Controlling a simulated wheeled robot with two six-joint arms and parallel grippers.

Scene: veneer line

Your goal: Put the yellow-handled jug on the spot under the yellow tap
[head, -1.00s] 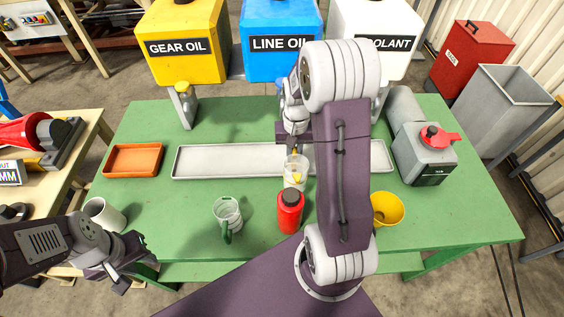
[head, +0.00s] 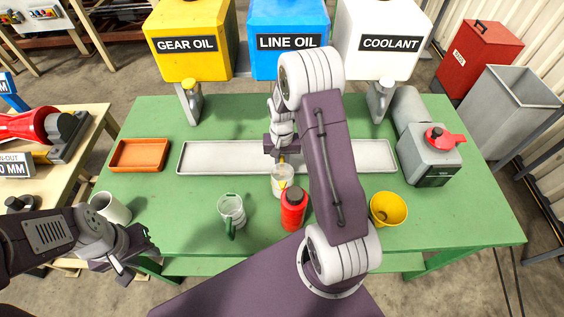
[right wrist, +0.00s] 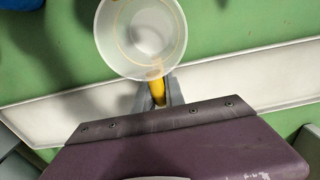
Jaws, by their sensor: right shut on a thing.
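The clear jug with the yellow handle (head: 281,184) is in front of the long grey tray, behind the red bottle. My right gripper (head: 281,157) is shut on its yellow handle (right wrist: 157,91), which shows between the fingers in the right wrist view; the clear cup part (right wrist: 142,38) looks empty. I cannot tell how far above the table it is. The yellow tap (head: 188,84) is below the yellow GEAR OIL tank (head: 191,40), at the back left. The spot under it is not clearly distinguishable. My left gripper (head: 136,257) is open and empty at the table's front left edge.
A green-handled jug (head: 231,210), red bottle (head: 293,212) and yellow cup (head: 388,209) stand at the front. The grey tray (head: 220,157) runs across the middle, an orange tray (head: 139,155) at left. A grey can (head: 430,155) stands right.

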